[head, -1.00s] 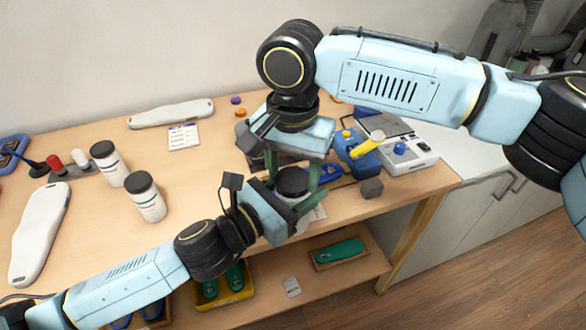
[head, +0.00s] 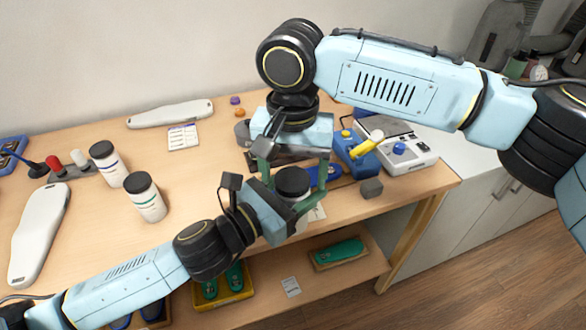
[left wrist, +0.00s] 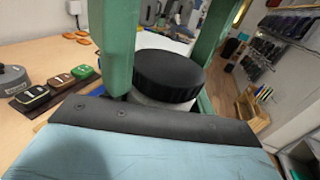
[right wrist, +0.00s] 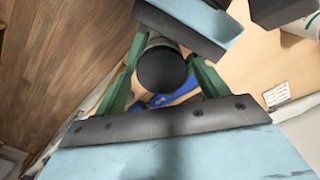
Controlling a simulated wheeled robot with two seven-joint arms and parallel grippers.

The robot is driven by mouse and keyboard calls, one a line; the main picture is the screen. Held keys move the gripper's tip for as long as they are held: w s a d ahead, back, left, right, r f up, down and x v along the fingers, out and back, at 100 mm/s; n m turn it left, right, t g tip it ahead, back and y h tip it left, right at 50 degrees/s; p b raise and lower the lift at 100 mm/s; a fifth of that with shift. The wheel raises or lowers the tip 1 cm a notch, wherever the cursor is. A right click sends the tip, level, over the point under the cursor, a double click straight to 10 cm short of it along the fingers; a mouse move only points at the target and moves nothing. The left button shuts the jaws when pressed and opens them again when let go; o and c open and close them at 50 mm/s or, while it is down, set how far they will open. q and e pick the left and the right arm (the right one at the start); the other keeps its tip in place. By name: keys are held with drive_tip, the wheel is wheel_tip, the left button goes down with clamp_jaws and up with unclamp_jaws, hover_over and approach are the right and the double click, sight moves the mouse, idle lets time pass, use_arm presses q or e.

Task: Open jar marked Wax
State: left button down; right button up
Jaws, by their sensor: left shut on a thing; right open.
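A white jar with a black lid (head: 293,181) stands near the front edge of the table; its label cannot be read. My left gripper (head: 299,207) is shut on the jar's body from the left. In the left wrist view the black lid (left wrist: 170,76) shows between its green fingers, above a strip of white body. My right gripper (head: 296,170) points down over the jar, open, its fingers on either side of the lid. In the right wrist view the round lid top (right wrist: 162,68) lies between the fingers, with gaps. The lid sits on the jar.
Two other black-lidded white jars (head: 107,163) (head: 146,198) stand at the left. A blue device with a yellow handle (head: 366,146) and a grey block (head: 371,188) are right of the held jar. A lower shelf holds insoles in trays (head: 338,252).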

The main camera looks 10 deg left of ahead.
wheel_tip(320, 180, up, 5)
drive_tip(key=shift+f, duration=0.2)
drive_tip(key=shift+c, duration=0.3)
wheel_tip(320, 180, up, 3)
drive_tip(key=m, duration=0.3)
drive_tip(key=shift+f, duration=0.1)
wheel_tip(320, 180, down, 8)
drive_tip(key=shift+r, duration=0.2)
drive_tip(key=shift+c, duration=0.4)
drive_tip(key=c, duration=0.9)
drive_tip(key=shift+n, duration=1.5)
